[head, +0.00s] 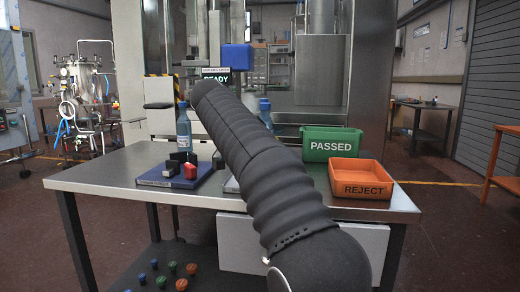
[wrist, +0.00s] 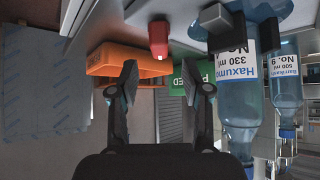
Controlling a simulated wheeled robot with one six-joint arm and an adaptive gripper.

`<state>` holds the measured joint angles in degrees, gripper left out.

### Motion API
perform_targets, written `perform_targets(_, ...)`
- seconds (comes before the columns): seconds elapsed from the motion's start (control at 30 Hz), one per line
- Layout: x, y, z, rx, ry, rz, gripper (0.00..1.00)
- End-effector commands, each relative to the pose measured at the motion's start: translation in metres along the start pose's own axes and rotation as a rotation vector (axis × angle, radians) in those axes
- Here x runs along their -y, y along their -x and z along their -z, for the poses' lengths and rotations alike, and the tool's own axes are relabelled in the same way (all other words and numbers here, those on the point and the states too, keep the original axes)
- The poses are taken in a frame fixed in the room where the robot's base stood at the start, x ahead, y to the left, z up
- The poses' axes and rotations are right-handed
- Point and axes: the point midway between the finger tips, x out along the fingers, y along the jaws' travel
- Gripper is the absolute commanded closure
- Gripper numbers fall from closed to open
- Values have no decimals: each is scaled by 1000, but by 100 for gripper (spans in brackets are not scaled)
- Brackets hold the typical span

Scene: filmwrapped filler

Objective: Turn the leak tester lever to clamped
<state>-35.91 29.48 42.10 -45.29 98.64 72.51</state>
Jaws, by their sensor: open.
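The leak tester shows in the head view as a grey column with a READY display (head: 216,78) and a blue block (head: 236,57) at its top; my arm hides its lower part. The wrist view is upside down. In it my gripper (wrist: 160,84) is open and empty, with its two dark fingers apart. A red grip (wrist: 158,38), which looks like the lever handle, appears beyond the fingertips, between and apart from them. A bottle labelled Haxumo (wrist: 240,90) stands beside a grey block (wrist: 214,18). The head view does not show the gripper or clearly show the lever's position.
A green PASSED bin (head: 330,147) and an orange REJECT bin (head: 361,190) stand on the table's right. A blue plate (head: 152,181) with black and red parts lies at left near a bottle (head: 184,128). The table's front left (head: 100,178) is clear.

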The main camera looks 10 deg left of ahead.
Motion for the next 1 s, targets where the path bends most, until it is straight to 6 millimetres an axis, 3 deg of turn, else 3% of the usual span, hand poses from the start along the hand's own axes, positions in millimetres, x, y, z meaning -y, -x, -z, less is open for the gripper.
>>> perform_targets(0.17,1,28,-1,1,-1,3,52)
perform_targets(0.4,1,46,-1,0,1,0,52)
perform_targets(1.0,-1,54,1,2,4,0,52)
